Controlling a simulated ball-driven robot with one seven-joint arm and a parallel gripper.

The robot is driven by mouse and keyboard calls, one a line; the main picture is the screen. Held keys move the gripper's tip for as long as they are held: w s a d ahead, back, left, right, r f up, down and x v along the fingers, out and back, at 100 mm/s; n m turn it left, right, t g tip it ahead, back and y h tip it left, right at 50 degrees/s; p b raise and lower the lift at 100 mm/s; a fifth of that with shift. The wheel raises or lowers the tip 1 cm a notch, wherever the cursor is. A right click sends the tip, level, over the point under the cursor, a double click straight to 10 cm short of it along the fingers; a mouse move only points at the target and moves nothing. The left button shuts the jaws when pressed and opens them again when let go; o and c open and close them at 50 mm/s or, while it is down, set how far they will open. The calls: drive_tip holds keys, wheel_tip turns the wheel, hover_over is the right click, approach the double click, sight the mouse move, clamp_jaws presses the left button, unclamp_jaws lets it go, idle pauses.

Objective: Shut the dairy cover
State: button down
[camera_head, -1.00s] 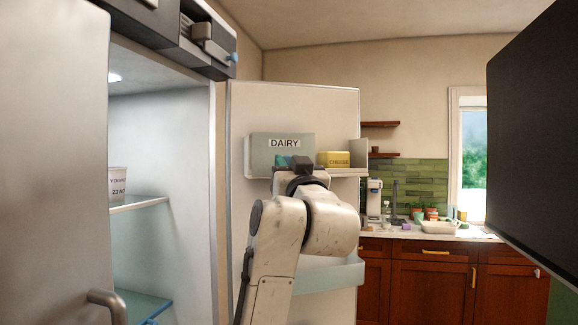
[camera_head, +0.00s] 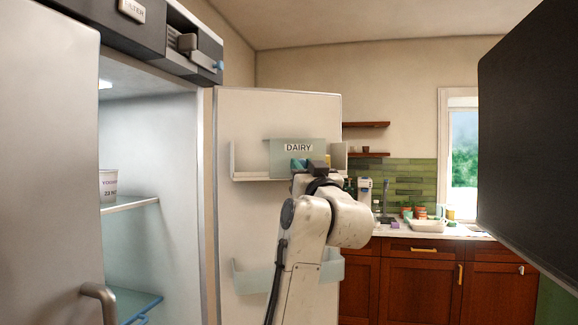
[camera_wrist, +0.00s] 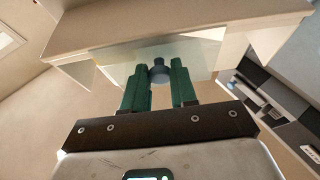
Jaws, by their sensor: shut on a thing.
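The dairy cover (camera_head: 280,158) is a pale grey-green panel labelled DAIRY on the upper bin (camera_head: 250,171) of the open fridge door. It stands over the middle and right of the bin; the left part is uncovered. A little yellow of the cheese box (camera_head: 327,160) shows at the cover's right edge; the rest is hidden. My gripper (camera_wrist: 159,82) has green fingers shut on the cover's round grey knob (camera_wrist: 158,71) in the wrist view. In the head view, my arm hides the cover's lower right, and teal fingertips (camera_head: 300,164) show at its front.
The fridge door (camera_head: 280,112) stands open, with a lower door bin (camera_head: 250,275) below. A yogurt tub (camera_head: 109,184) sits on a shelf inside the fridge at left. A large dark panel (camera_head: 530,150) stands close at right. A counter with a sink area (camera_head: 425,226) lies behind.

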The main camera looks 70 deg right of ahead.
drive_tip(key=s+d, duration=0.3)
drive_tip(key=s, duration=0.2)
drive_tip(key=shift+s+d+p, duration=0.25)
drive_tip(key=shift+p, duration=0.1)
drive_tip(key=c, duration=0.9)
unclamp_jaws()
drive_tip(key=shift+s, duration=0.1)
drive_tip(key=b, duration=0.5)
approach(325, 160)
drive_tip(key=v, duration=0.4)
drive_tip(key=shift+s+a+f+b, duration=0.25)
drive_tip(key=shift+a+b, duration=0.1)
drive_tip(key=shift+b, duration=0.25)
